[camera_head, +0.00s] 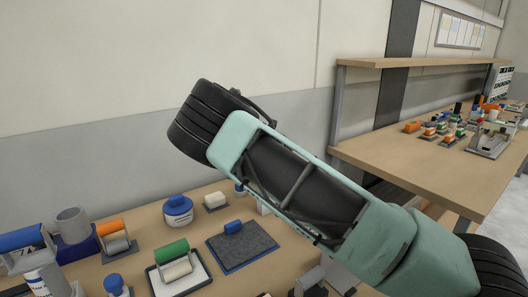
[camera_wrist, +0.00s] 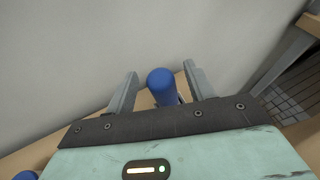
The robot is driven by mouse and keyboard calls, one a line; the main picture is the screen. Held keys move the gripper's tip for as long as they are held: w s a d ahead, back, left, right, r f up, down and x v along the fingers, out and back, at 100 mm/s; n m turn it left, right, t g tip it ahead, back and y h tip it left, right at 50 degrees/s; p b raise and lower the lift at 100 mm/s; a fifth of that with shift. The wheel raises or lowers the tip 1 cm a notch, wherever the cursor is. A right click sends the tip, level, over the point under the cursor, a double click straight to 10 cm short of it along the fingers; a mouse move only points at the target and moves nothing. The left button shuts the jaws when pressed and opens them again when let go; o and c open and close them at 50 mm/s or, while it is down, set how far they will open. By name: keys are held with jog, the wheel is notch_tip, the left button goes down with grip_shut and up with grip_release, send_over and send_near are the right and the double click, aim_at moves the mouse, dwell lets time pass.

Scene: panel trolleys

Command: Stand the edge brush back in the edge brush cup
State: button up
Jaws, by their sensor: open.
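In the wrist view a blue rounded cylinder (camera_wrist: 160,84), which looks like the edge brush's handle, stands between the fingers of my gripper (camera_wrist: 160,70). The fingers are apart, one on each side of it, with a gap showing on the left; contact on the right is hard to tell. Its lower end is hidden by my gripper. In the head view a small blue piece (camera_head: 240,189) shows beside my arm and may be the same thing. My gripper is hidden there behind my arm. A grey cup (camera_head: 73,224) at the left may be the edge brush cup; it looks empty.
The wooden table (camera_head: 130,262) holds a blue-lidded jar (camera_head: 178,208), an orange-handled roller (camera_head: 114,237), a green-handled roller (camera_head: 172,262) on a tray, and a dark pad (camera_head: 242,246). The wall is close behind. A second bench (camera_head: 430,165) stands right, beyond a gap.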

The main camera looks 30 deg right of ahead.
jog(key=b+v, duration=0.1)
jog(key=v, duration=1.6)
jog(key=shift+s, duration=0.1)
